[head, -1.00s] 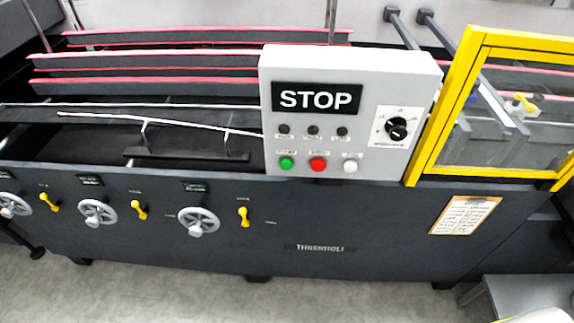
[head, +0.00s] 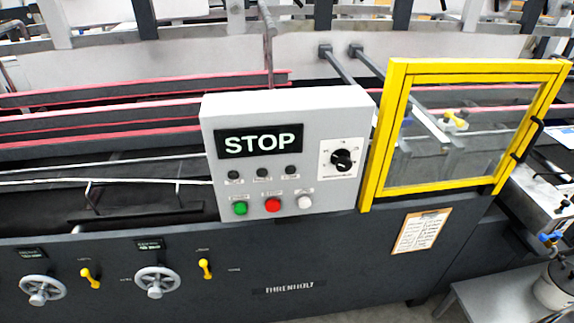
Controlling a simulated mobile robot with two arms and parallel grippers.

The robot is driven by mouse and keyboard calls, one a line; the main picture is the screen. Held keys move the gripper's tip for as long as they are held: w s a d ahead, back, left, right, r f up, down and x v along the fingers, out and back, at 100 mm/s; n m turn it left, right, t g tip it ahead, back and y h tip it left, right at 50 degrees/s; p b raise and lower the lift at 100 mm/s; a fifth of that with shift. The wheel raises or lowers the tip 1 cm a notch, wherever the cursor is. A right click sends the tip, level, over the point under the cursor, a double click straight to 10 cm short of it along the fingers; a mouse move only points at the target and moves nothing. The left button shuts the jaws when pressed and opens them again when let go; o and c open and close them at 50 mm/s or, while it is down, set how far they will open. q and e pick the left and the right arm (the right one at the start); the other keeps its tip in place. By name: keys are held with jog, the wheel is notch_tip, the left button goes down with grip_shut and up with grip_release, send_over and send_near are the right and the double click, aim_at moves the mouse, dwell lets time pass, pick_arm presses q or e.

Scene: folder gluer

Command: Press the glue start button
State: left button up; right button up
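A light grey control box (head: 350,105) stands on the dark machine in the middle of the head view. Its display (head: 258,141) reads STOP. Below are three small dark lamps or buttons, then a green button (head: 240,208), a red button (head: 272,205) and a white button (head: 304,202). The small labels are too blurred to read, so I cannot tell which is the glue start button. A black rotary knob (head: 341,159) is at the right of the box. Neither of my grippers shows.
A yellow-framed clear guard (head: 378,150) stands right of the box. Handwheels (head: 156,282) and yellow levers (head: 205,268) stick out of the machine front at lower left. A clipboard sheet (head: 422,231) hangs on the front. A grey table (head: 490,295) with a white bucket (head: 556,287) is at lower right.

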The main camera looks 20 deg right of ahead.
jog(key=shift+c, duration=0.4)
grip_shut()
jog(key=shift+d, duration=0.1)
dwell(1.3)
